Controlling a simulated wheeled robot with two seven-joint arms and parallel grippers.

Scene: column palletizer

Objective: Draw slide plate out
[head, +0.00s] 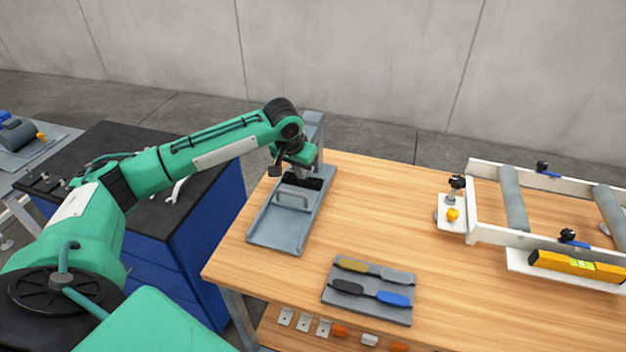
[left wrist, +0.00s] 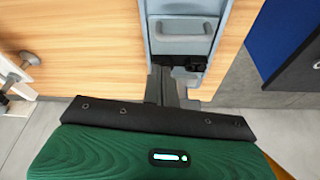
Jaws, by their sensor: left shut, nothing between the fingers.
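The grey slide plate (head: 276,229) lies in a shallow grey tray-like base at the left end of the wooden table. It carries a raised bar handle (head: 292,197). The left wrist view shows the plate (left wrist: 183,46) and its handle (left wrist: 180,28) near the top. My left gripper (head: 301,183) is just beyond the handle, on the side toward the upright column. Its fingers (left wrist: 181,77) are shut and empty, with a small gap to the handle in the left wrist view. The exact height of the fingertips over the plate is hard to tell. My right gripper is out of view.
A grey column (head: 313,132) stands behind the plate, partly hidden by my arm. A grey tool mat (head: 345,303) with several handled tools lies at the table front. A roller conveyor (head: 490,235) stands right. A blue cabinet (head: 205,225) stands left. The table middle is clear.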

